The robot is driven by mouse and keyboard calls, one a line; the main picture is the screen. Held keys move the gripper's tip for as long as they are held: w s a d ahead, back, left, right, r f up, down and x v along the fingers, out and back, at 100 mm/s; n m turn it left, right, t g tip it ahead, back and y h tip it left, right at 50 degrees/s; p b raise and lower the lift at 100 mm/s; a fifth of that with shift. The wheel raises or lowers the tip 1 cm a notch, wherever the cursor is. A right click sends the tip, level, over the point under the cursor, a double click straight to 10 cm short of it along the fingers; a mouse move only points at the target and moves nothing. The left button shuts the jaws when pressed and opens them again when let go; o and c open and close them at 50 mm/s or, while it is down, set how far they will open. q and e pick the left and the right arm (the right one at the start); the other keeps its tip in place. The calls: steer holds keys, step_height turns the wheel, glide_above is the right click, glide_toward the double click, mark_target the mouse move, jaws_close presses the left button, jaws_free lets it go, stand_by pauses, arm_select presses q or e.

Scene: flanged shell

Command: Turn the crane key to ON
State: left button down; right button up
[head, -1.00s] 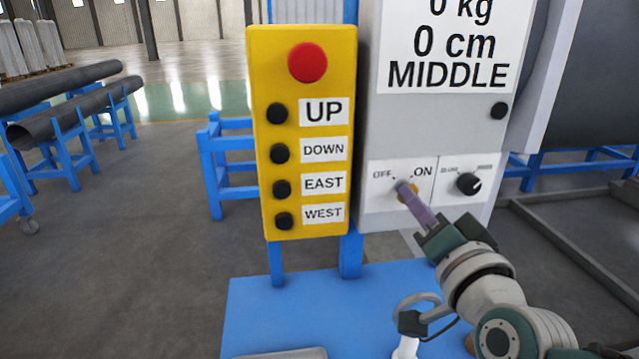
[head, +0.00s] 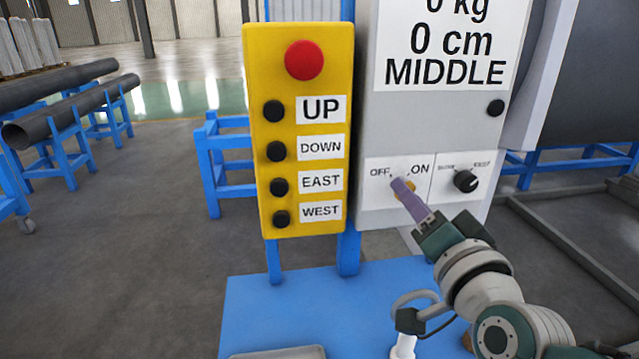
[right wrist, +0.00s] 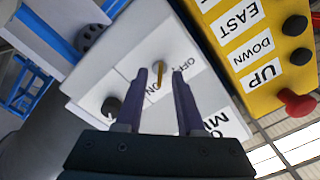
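The crane key (right wrist: 159,75) is a small gold key in a round lock on the grey control box (head: 430,125), between the OFF and ON labels; it also shows partly in the head view (head: 410,187). My right gripper (head: 402,187) is at the key, with its purple fingers pointing at the panel. In the right wrist view the gripper (right wrist: 160,75) has its two fingers apart, one on each side of the key, with a gap visible on both sides. Most of the key is hidden by a finger in the head view. My left gripper is out of view.
A black knob (head: 466,181) sits right of the key. The yellow button box (head: 262,75) with a red button (head: 304,60) stands at the left. A blue surface (head: 260,310) lies below, with a grey tray (head: 280,353) at its front.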

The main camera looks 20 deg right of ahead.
steer(key=v, duration=1)
steer(key=shift+d, duration=0.1)
steer(key=s+a+f+n+g+y, duration=0.35)
steer(key=a+n+g+y, duration=0.25)
steer(key=a+n, duration=0.3)
steer(key=s+d+n+g+h, duration=0.15)
steer(key=s+n+g, duration=0.5)
steer(key=s, duration=0.65)
step_height(320, 180, up, 35)
steer(key=m+g+p, duration=0.1)
steer(key=p, duration=3.5)
steer(key=shift+m+p, duration=0.3)
steer(key=shift+m, duration=0.05)
steer(key=shift+w, duration=0.1)
